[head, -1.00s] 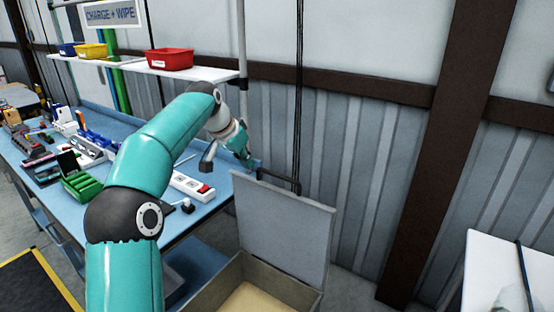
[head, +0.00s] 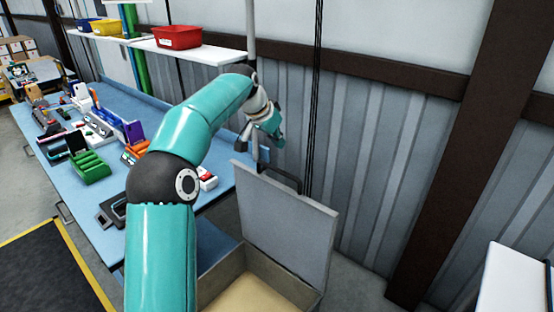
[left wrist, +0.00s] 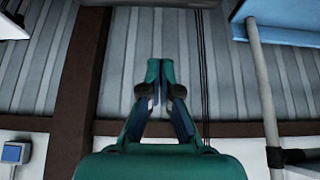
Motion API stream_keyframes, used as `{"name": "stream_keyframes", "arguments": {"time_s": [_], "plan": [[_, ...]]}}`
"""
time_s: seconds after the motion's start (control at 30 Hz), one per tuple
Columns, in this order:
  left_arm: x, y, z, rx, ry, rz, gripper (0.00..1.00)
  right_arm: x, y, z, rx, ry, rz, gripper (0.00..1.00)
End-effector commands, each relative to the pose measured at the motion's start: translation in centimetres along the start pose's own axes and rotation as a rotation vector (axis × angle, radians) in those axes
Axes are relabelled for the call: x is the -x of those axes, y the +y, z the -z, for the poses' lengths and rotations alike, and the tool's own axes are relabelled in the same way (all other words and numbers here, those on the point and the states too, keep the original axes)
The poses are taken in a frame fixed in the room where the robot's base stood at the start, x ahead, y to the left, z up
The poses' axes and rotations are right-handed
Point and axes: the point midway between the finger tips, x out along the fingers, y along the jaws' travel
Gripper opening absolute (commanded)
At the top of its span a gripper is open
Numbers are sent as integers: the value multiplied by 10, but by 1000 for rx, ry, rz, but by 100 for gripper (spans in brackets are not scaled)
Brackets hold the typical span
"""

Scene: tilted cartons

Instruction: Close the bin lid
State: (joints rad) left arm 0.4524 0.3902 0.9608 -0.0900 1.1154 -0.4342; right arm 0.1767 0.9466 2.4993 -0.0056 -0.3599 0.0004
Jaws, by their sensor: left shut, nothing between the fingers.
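The bin (head: 213,286) is a grey box with a tan inside, at the bottom middle of the head view. Its grey lid (head: 285,222) stands up open at the back, with a dark handle (head: 284,177) on its top edge. My left gripper (head: 276,138) is above and a little behind the lid's upper left part, apart from the handle as far as I can tell. In the left wrist view the left gripper's fingertips (left wrist: 161,68) are together with nothing between them. The lid does not show clearly there. My right gripper is not in view.
A blue workbench (head: 95,215) with tools and a green tray (head: 90,167) stands left of the bin. A white shelf (head: 190,50) holds a red bin (head: 180,37). A corrugated wall (head: 375,150) is close behind the lid. A white surface (head: 515,280) is at the right.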

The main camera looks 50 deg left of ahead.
Motion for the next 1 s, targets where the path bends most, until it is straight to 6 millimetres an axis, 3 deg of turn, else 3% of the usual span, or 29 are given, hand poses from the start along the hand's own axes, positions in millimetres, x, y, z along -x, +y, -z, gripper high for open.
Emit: {"name": "stream_keyframes", "arguments": {"time_s": [0.3,0.63,1.0], "plan": [[-67,-1,-2,2,-4,-1,0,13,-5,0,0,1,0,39],[-52,-2,-34,3,-2,1,0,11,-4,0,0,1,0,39],[-50,-2,-39,3,0,1,0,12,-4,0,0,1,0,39]]}}
